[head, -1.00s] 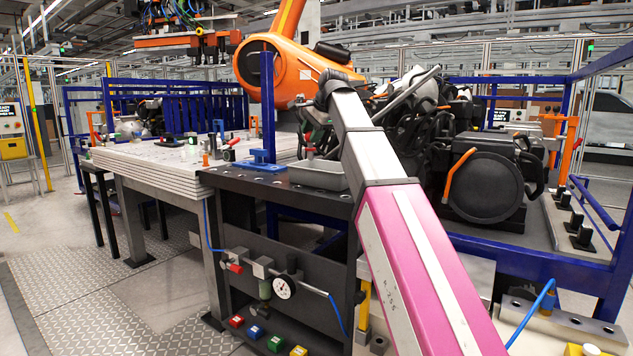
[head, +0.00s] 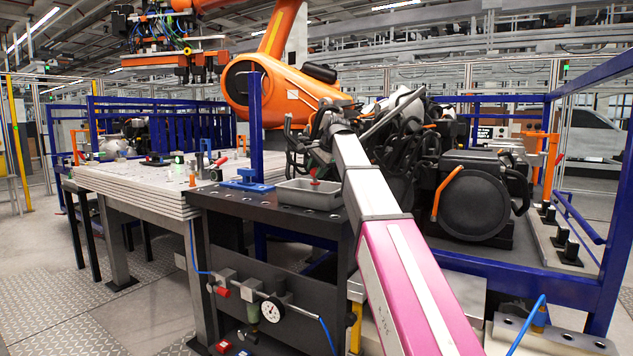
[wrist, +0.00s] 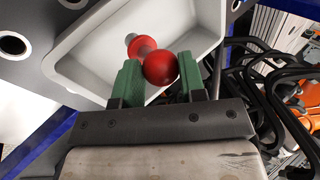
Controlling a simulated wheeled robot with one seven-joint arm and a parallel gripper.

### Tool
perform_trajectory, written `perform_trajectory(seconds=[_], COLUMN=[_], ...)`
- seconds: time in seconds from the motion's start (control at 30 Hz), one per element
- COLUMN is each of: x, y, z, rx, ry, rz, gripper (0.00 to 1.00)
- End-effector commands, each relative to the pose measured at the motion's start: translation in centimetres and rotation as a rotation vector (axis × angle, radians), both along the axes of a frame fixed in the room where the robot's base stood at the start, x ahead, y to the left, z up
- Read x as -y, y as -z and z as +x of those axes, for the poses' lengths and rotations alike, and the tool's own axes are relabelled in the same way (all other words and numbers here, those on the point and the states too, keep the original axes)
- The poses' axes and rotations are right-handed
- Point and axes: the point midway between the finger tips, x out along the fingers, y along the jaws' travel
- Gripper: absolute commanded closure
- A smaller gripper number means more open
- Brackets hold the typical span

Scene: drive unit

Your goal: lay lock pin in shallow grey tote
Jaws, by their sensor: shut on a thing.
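The lock pin has a red ball knob (wrist: 160,67), a red collar and a pale metal tip. In the wrist view it lies between the green fingers of my gripper (wrist: 158,75), which is shut on it. The shallow grey tote (wrist: 85,66) is below and beyond the pin, with its bare floor around the tip. In the head view the tote (head: 283,196) sits on the dark bench, and the red of the pin (head: 315,183) shows over it. I cannot tell whether the pin touches the tote floor.
A blue fixture (head: 246,181) stands left of the tote on the dark bench (head: 240,202). The bench top has round holes. A large black engine assembly (head: 480,195) is close on the right, and black tubing runs beside the tote in the wrist view.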

Motion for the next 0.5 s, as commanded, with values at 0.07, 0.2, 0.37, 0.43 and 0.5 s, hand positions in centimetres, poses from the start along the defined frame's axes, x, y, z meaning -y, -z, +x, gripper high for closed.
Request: perform_trajectory(seconds=[0.07,0.2,0.37,0.43,0.5], x=[0.0,0.0,0.0,0.0,0.0], y=[0.5,2.3,4.0,4.1,4.0], z=[0.0,-0.1,-0.1,0.0,0.0], rx=[0.000,-0.002,0.000,0.000,0.000], ry=[0.000,0.000,0.001,0.001,0.000], rz=[0.000,0.000,0.000,0.000,0.000], gripper=[0.92,0.92,0.92,0.92,0.92])
